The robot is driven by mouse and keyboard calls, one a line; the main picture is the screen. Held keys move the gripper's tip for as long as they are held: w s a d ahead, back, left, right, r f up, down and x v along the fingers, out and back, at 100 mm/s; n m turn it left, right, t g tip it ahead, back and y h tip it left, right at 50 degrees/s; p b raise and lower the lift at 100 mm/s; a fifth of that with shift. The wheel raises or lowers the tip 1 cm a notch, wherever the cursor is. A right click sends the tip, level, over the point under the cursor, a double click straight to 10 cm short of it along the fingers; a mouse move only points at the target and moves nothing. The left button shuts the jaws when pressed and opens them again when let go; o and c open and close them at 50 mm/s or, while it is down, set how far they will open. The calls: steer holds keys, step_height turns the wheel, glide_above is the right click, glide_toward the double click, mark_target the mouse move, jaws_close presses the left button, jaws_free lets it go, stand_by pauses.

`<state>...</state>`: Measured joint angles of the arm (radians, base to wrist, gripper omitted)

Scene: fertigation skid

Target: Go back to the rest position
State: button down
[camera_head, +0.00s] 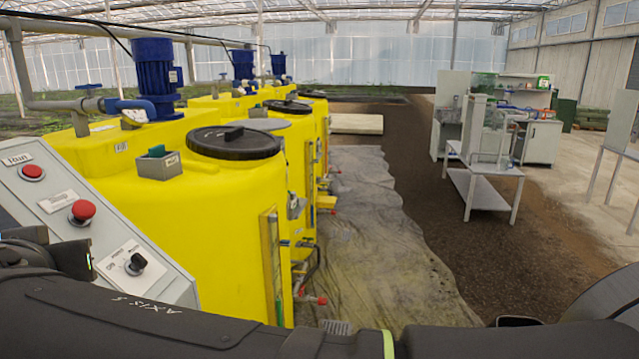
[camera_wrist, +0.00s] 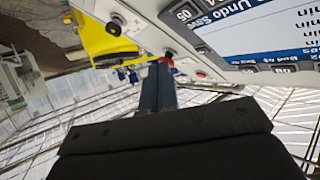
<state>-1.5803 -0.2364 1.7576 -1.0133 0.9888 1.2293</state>
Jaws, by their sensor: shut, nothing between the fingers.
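My gripper (camera_wrist: 159,68) shows in the wrist view, with its two dark fingers shut together and nothing between them. Past the fingertips is a pale control panel (camera_wrist: 205,70) with a display screen (camera_wrist: 265,30) and a black knob (camera_wrist: 114,28). A small red part shows right by the fingertips; I cannot tell whether they touch it. In the head view, my black arm crosses the bottom of the picture. A grey control box (camera_head: 50,205) at the left carries two red buttons (camera_head: 82,211) and a black selector knob (camera_head: 135,263).
Yellow tanks (camera_head: 225,215) with black lids (camera_head: 234,142) and blue motors (camera_head: 157,75) stand in a row beside the box. A grey sheet (camera_head: 370,240) covers the floor to their right. A metal table (camera_head: 478,187) stands farther off, with open soil floor between.

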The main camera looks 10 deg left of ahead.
steer(key=s+r+m+g+y, duration=0.5)
steer(key=r+m+g, duration=0.4)
steer(key=r, duration=0.4)
steer(key=a+f+n+g, duration=0.1)
steer(key=a+f, duration=0.3)
steer(key=a, duration=0.4)
steer(key=s+d+n+h, duration=0.1)
steer(key=d, duration=0.5)
steer(key=shift+s+r, duration=0.15)
steer(key=shift+r, duration=0.05)
stand_by(0.6)
